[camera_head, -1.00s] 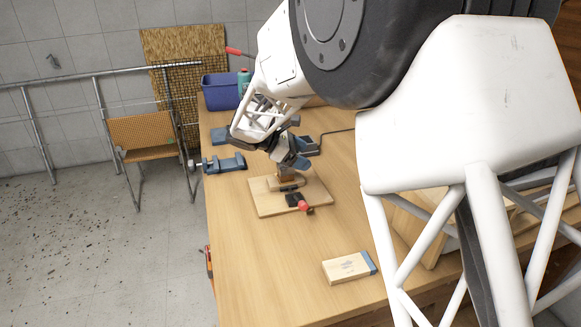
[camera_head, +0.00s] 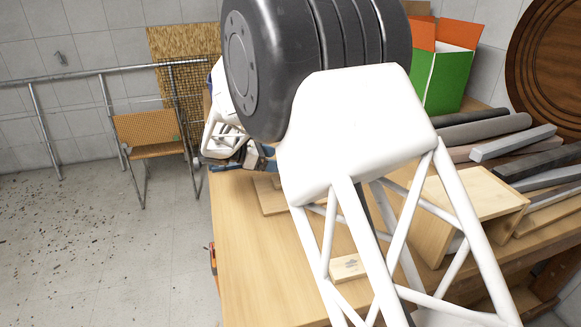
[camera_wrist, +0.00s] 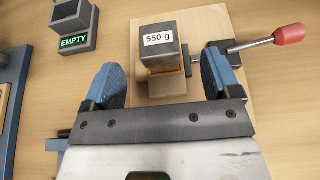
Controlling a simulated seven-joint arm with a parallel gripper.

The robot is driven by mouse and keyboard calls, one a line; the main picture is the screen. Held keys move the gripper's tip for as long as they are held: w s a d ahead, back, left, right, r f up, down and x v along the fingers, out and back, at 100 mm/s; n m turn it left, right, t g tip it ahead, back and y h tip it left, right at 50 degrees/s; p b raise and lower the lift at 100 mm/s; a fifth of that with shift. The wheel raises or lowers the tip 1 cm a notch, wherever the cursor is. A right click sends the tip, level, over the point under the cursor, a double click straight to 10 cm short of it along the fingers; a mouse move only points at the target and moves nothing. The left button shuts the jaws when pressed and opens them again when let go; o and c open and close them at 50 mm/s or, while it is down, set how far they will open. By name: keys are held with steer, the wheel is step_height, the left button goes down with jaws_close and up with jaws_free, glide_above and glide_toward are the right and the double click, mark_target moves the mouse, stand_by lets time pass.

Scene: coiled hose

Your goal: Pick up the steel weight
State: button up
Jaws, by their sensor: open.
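The steel weight (camera_wrist: 162,50) is a dark grey block with a white "550 g" label, seen in the wrist view. It stands at a wooden block on a pale wooden board (camera_wrist: 208,22). A metal clamp arm with a red handle (camera_wrist: 289,34) lies to its right. My gripper (camera_wrist: 162,70) is open, with one blue finger pad left of the weight and one right of it; I see a gap on each side. Whether the pads are level with the weight I cannot tell. In the head view my arm hides the weight; part of the board (camera_head: 268,194) shows.
A grey holder labelled "EMPTY" (camera_wrist: 75,30) stands left of the board. In the head view, a small wooden block (camera_head: 347,268) lies near the front, a wooden box (camera_head: 480,195) and several bars (camera_head: 485,130) lie right, and a green box (camera_head: 440,80) stands behind.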

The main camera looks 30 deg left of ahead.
steer(key=shift+x, duration=1)
steer(key=shift+w+d, duration=0.1)
steer(key=shift+x, duration=2.4)
steer(key=shift+w, duration=0.1)
steer(key=c, duration=1.4)
steer(key=shift+r, duration=0.15)
